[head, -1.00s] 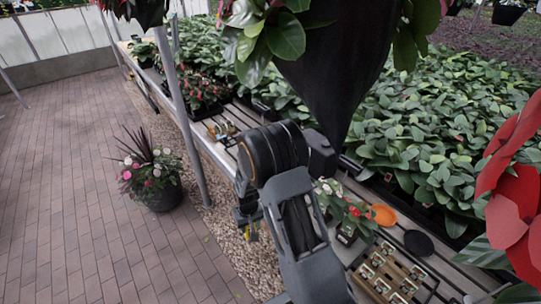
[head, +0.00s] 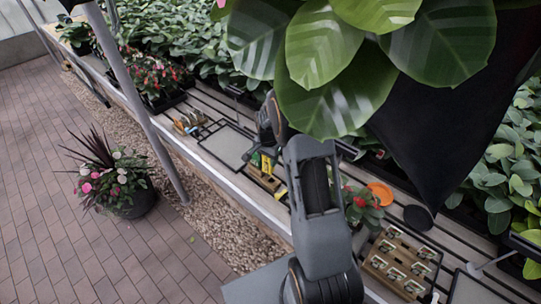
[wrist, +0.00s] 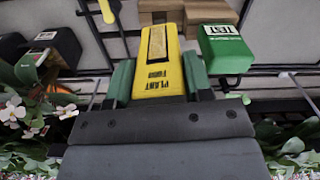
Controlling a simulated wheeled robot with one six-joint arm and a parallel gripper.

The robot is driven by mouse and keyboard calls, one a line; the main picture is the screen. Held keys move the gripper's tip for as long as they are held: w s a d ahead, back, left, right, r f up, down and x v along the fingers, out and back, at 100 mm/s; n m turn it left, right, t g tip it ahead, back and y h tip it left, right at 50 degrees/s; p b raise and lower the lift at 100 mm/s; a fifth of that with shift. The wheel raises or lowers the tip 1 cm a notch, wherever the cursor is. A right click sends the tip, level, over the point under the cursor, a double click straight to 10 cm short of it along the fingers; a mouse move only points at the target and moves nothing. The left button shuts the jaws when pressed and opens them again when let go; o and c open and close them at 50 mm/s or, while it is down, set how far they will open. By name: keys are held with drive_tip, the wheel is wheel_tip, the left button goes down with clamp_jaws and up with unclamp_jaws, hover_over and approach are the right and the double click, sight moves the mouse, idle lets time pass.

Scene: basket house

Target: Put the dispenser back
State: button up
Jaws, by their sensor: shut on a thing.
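My gripper (wrist: 158,72) is shut on a yellow box-shaped dispenser (wrist: 158,50) marked "PLANT FOOD", with one green finger on each side. A green block (wrist: 226,48) with a white label sits just right of it. A wooden holder (wrist: 190,10) shows behind both; whether the dispenser touches it I cannot tell. In the head view the dispenser (head: 267,165) is a small yellow patch at the wooden holder (head: 265,181) on the slatted bench. My arm hides part of the gripper there.
A black-framed grey tray (head: 226,143) lies left of the holder. A wooden rack (head: 398,264) of small items, an orange disc (head: 380,193) and a black disc (head: 418,217) are on the right. Large leaves (head: 340,50) hang in front. A metal post (head: 140,95) stands left.

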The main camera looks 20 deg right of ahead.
drive_tip(key=shift+w+d+r+m, duration=0.1)
drive_tip(key=shift+d+r+m, duration=0.05)
drive_tip(key=shift+d+m, duration=0.15)
drive_tip(key=shift+w+d+r+m, duration=0.1)
drive_tip(key=shift+d+m, duration=0.1)
drive_tip(key=shift+d, duration=0.15)
drive_tip(key=shift+w+d+m, duration=0.1)
drive_tip(key=shift+d+m, duration=0.15)
drive_tip(key=shift+m, duration=0.05)
drive_tip(key=shift+a+f+b, duration=0.1)
drive_tip(key=shift+f+b, duration=0.9)
drive_tip(key=shift+f, duration=0.55)
drive_tip(key=shift+f, duration=0.1)
drive_tip(key=shift+f+b, duration=1.05)
drive_tip(key=shift+f, duration=0.15)
drive_tip(key=shift+f, duration=0.1)
drive_tip(key=shift+f+b, duration=0.85)
drive_tip(key=shift+f, duration=0.2)
